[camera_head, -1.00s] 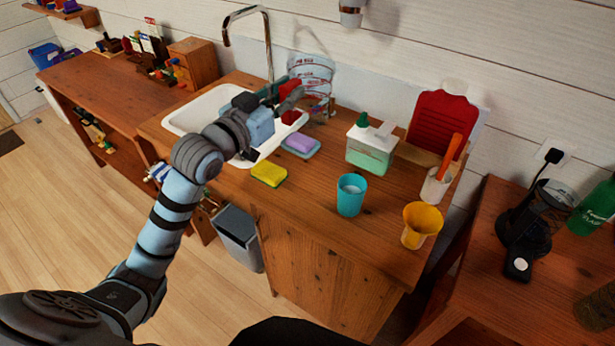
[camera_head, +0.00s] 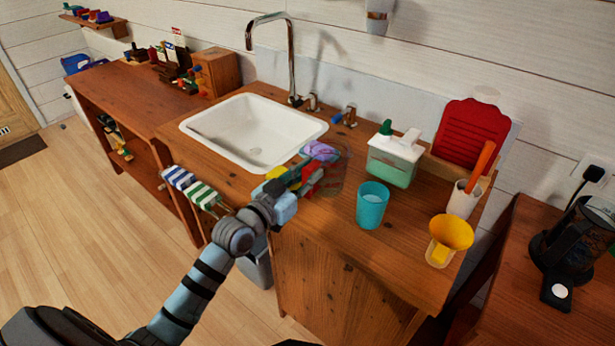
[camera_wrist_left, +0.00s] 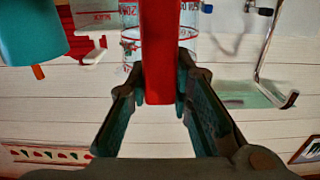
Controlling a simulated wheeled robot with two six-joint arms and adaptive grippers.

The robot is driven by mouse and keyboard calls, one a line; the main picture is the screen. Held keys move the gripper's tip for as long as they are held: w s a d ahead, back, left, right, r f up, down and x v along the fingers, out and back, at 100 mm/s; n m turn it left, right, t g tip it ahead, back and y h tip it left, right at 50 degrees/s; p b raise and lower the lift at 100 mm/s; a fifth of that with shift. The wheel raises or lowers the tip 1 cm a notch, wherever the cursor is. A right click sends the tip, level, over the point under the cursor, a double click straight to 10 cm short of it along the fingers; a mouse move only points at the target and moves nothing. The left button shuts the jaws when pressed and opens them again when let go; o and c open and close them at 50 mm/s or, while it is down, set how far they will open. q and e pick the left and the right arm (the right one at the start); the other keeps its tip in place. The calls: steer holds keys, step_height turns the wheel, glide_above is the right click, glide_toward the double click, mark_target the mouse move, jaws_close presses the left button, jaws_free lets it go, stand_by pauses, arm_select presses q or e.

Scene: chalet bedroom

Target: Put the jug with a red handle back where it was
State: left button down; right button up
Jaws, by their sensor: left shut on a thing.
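The clear jug (camera_head: 335,170) with red markings is held over the front part of the wooden counter, in front of the purple soap. Its see-through body is faint in the head view. My left gripper (camera_head: 296,181) is shut on its red handle (camera_head: 311,182). In the left wrist view, the red handle (camera_wrist_left: 158,50) stands between the fingers, with the clear jug (camera_wrist_left: 130,42) behind it. That view looks upside down. I cannot tell whether the jug's base touches the counter. My right gripper is not in view.
The yellow sponge (camera_head: 276,172) and purple soap (camera_head: 320,150) are close behind the gripper. The white sink (camera_head: 250,130) is empty, with a tall faucet (camera_head: 291,60).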

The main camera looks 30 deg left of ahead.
arm_select(q)
steer(key=c, duration=1.9)
jaws_free()
steer(key=shift+f, duration=0.15)
steer(key=o, duration=0.5)
steer(key=shift+c, duration=0.2)
steer(key=shift+s+r, duration=0.1)
steer(key=shift+r, duration=0.15)
steer(key=s+a+p, duration=0.2)
steer(key=s+p, duration=0.4)
steer(key=s, duration=0.5)
steer(key=shift+s+a+p, duration=0.15)
steer(key=shift+s+p, duration=0.15)
steer(key=shift+p, duration=0.1)
